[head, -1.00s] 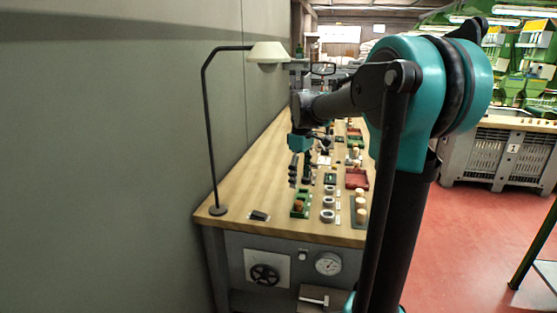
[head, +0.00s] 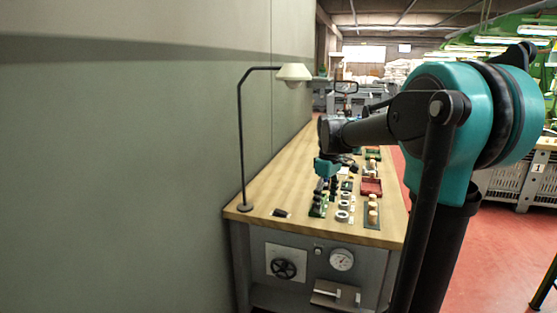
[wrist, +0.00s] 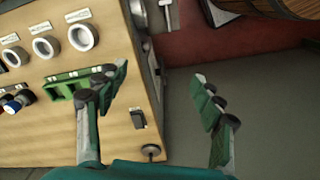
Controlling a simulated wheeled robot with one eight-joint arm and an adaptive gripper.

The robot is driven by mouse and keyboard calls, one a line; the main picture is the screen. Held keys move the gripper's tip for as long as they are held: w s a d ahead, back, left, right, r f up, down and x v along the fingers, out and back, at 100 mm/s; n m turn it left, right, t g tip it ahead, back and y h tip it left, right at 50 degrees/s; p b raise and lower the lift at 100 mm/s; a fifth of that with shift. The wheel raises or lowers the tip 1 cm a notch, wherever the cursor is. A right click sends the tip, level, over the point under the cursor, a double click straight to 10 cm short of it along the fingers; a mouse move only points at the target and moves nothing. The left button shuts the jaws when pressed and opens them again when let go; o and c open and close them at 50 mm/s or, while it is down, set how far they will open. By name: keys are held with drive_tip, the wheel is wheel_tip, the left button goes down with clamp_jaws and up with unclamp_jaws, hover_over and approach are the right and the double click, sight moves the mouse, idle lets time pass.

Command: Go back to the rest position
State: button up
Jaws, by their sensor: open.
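My gripper (wrist: 160,78) is open and empty in the wrist view, its two fingers wide apart. The left finger overlaps the end of a green tray (wrist: 62,88) on the bench top; the right finger is over the floor beyond the bench edge. In the head view my gripper (head: 324,188) is small and dark, over the near left part of the bench items, partly covering the green tray (head: 316,212). Whether it touches the tray cannot be told. Pale cork stoppers (head: 373,204) stand in a row on a dark strip at the right.
The wooden bench (head: 268,206) runs along a wall. Grey rings (wrist: 84,37) lie in a row beside the green tray. A small black object (wrist: 138,118) lies near the bench edge. A desk lamp (head: 293,72) stands at left. A red tray (head: 371,187) is farther back.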

drive_tip(key=s+d+f+m+t, duration=0.2)
drive_tip(key=s+f+m, duration=0.2)
drive_tip(key=s+f, duration=0.5)
drive_tip(key=s+d+f+m+t, duration=0.1)
drive_tip(key=s+f+m+t, duration=0.1)
drive_tip(key=s+f+m, duration=0.3)
drive_tip(key=s+f, duration=0.4)
drive_tip(key=s, duration=0.3)
drive_tip(key=shift+d+f+m, duration=0.25)
drive_tip(key=shift+d+m, duration=0.05)
drive_tip(key=shift+d, duration=0.05)
drive_tip(key=shift+c, duration=0.5)
